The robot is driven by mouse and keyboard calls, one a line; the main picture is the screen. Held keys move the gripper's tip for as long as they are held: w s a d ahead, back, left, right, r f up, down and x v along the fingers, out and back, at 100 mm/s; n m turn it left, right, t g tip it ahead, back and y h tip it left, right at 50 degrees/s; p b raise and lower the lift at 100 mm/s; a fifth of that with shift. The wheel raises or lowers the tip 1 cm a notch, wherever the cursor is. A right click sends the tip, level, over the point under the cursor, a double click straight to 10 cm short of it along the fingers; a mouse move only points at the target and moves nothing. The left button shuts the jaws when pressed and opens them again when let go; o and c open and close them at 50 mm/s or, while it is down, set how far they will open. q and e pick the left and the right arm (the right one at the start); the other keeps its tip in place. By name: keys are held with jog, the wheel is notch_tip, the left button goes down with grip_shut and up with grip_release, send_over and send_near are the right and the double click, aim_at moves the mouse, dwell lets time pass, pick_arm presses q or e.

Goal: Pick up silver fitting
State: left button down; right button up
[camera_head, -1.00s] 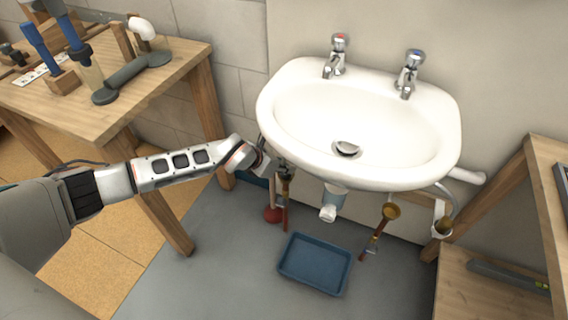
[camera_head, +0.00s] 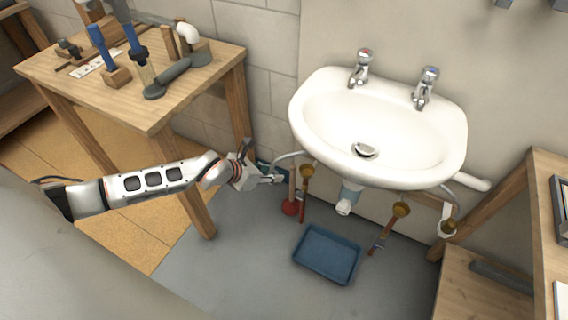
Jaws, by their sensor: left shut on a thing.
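My left gripper (camera_head: 274,179) is shut just left of and below the front-left rim of the white sink (camera_head: 301,121). It is shut on the small silver fitting (camera_head: 278,179), which is mostly hidden by the fingers. A pale flexible hose (camera_head: 290,155) curves from near the gripper to the underside of the sink. A brass-coloured valve on a copper pipe (camera_head: 305,178) stands to the right of the gripper, apart from it. My right gripper is not in view.
A blue tray (camera_head: 327,254) lies on the grey floor below the sink. Another wooden bench (camera_head: 538,190) stands at the right.

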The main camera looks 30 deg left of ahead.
pick_arm(q)
jog(key=s+a+r+g+y+p, duration=0.1)
jog(key=s+a+r+g+p, duration=0.1)
jog(key=s, duration=0.5)
jog(key=shift+s+a+g+p, duration=0.35)
jog(key=shift+a+g+p, duration=0.2)
jog(key=shift+a, duration=0.25)
